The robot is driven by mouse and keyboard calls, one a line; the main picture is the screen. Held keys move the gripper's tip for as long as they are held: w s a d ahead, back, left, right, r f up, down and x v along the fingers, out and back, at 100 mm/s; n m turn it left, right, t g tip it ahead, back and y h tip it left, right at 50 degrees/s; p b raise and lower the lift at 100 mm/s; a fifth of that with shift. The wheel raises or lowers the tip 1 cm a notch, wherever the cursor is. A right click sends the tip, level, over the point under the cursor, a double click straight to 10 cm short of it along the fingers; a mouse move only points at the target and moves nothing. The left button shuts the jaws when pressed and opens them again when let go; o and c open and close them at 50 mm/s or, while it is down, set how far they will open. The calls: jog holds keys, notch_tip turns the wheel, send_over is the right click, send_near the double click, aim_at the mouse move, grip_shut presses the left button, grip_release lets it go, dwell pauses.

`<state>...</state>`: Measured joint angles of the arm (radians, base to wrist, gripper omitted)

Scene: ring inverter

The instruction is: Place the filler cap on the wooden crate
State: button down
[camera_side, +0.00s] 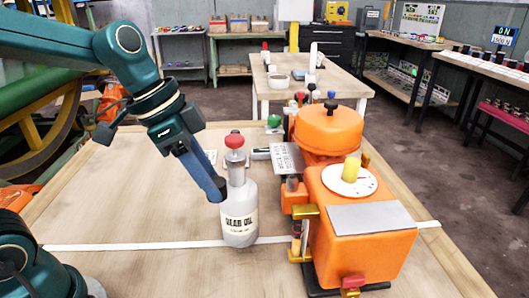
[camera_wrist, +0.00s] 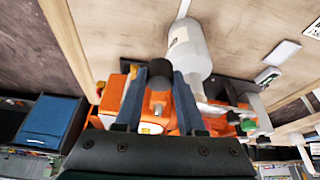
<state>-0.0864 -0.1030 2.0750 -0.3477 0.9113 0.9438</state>
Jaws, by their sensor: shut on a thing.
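My gripper (camera_wrist: 163,75) is shut on a dark, round-ended piece, which looks like the filler cap (camera_wrist: 160,70), between its two blue-grey fingers. In the side view my gripper (camera_side: 219,190) points down and right, close beside the white gear oil bottle (camera_side: 240,213); its fingertips are at the bottle's left side. I cannot clearly pick out the wooden crate on the bench.
An orange machine (camera_side: 360,245) with a black knob (camera_side: 331,104) and a yellow-knobbed dial (camera_side: 349,182) stands right of the bottle. A green-topped item (camera_side: 274,121) and a tilted grey plate (camera_side: 287,158) lie behind. The wooden bench (camera_side: 130,205) is mostly clear on the left.

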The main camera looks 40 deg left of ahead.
notch_tip(320, 180, down, 4)
jog(key=s+a+f+n+y, duration=0.1)
jog(key=s+a+n, duration=0.1)
jog(key=n, duration=0.1)
jog(key=shift+t, duration=0.3)
jog(key=d+f, duration=0.2)
jog(key=d, duration=0.1)
jog(key=d+f, duration=0.2)
jog(key=d, duration=0.2)
jog(key=d+f, duration=0.2)
jog(key=d, duration=0.2)
jog(key=shift+s+d+f, duration=0.1)
jog(key=shift+s+f, duration=0.1)
jog(key=shift+s, duration=0.1)
jog(key=shift+f, duration=2)
jog(key=shift+f, duration=0.1)
jog(key=c, duration=0.5)
grip_release()
